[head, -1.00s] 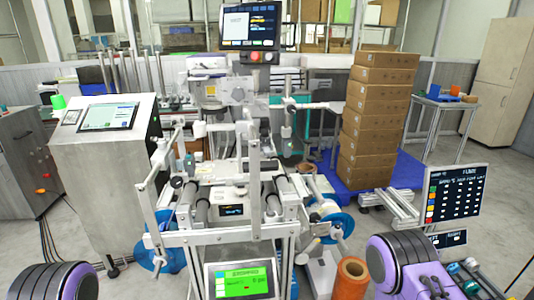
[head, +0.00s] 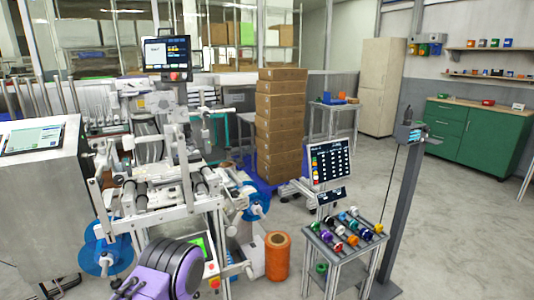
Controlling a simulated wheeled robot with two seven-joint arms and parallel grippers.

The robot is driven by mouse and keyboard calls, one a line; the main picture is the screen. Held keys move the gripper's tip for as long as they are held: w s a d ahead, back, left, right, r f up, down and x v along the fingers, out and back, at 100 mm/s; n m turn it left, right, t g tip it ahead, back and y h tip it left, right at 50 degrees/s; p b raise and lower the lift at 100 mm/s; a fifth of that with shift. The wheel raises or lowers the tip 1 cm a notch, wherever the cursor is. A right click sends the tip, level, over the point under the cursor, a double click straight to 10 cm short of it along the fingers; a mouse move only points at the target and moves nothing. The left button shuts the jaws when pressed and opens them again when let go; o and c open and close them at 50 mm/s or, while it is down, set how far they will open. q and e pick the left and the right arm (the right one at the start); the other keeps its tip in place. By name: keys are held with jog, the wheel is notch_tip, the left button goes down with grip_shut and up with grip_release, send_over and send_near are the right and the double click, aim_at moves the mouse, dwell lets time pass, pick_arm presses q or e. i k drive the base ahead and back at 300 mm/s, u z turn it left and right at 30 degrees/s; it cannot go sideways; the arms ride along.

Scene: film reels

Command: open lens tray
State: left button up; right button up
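I cannot pick out a lens tray for certain. A small metal stand (head: 322,250) at the lower right carries several coloured short cylinders (head: 345,229) lying in rows on its top; whether these are lenses is too small to tell. A purple and black part of my own arm shows at the bottom left, in front of the reel machine. Neither of my grippers is in view.
A film reel machine (head: 150,195) with blue reels (head: 97,257) fills the left. An orange roll (head: 277,256) stands on the floor beside it. Stacked cartons (head: 281,125) are behind. A grey post (head: 398,210) stands right of the stand. Floor before the green cabinet (head: 473,135) is clear.

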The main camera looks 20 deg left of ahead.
aim_at(190, 147)
jog(key=z, duration=2.35)
jog(key=i, duration=0.1)
jog(key=u, duration=1.55)
jog(key=i, duration=1.05)
jog(key=u, duration=1.05)
jog(key=i, duration=0.7)
jog(key=u, duration=0.85)
